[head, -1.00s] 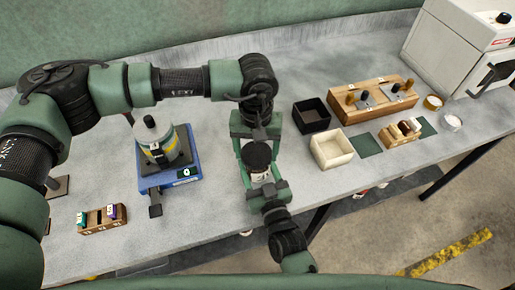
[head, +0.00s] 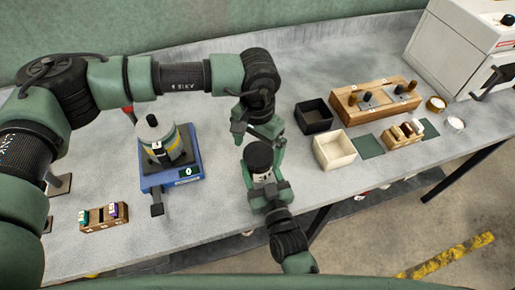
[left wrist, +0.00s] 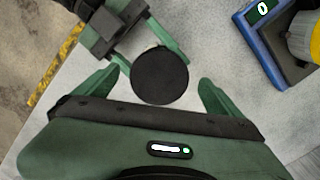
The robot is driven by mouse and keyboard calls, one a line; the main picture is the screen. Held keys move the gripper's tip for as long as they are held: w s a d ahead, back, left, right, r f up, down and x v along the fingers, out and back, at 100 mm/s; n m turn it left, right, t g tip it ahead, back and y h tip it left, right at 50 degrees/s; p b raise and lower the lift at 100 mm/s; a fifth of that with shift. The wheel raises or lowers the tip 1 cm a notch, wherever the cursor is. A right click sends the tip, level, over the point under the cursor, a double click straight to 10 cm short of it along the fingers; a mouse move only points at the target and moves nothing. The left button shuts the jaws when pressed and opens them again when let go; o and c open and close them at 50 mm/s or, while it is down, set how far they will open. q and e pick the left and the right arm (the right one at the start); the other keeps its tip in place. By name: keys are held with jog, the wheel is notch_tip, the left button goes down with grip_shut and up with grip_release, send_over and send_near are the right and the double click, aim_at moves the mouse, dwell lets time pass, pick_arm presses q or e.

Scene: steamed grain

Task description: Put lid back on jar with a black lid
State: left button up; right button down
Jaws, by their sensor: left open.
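The jar (head: 264,178) is pale with a dark label, and a black lid (head: 259,155) sits over its mouth. My right gripper (head: 264,184) has its fingers on both sides of the jar and holds it near the table's front edge. My left gripper (head: 258,138) is open just above and behind the lid. In the left wrist view the lid is a round black disc (left wrist: 160,76) between the two spread left fingers, with a gap on each side. How firmly the lid is seated cannot be told.
A blue scale (head: 172,178) with a container on it stands to the left. A small wooden rack (head: 103,218) lies at front left. A black bin (head: 313,116), a cream bin (head: 333,150) and wooden holders stand at right. The table's front edge is close to the jar.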

aim_at(262, 175)
pick_arm(q)
notch_tip(262, 175, up, 11)
dwell(0.3)
pick_arm(e)
jog(key=shift+c, duration=1.5)
grip_release()
jog(key=b+v, duration=0.1)
jog(key=v, duration=0.5)
jog(key=shift+s+d+f, duration=0.1)
jog(key=shift+s, duration=0.25)
pick_arm(q)
jog(key=shift+f+b, duration=0.3)
jog(key=shift+f, duration=0.5)
pick_arm(e)
jog(key=shift+s+d, duration=0.15)
jog(key=shift+s, duration=0.35)
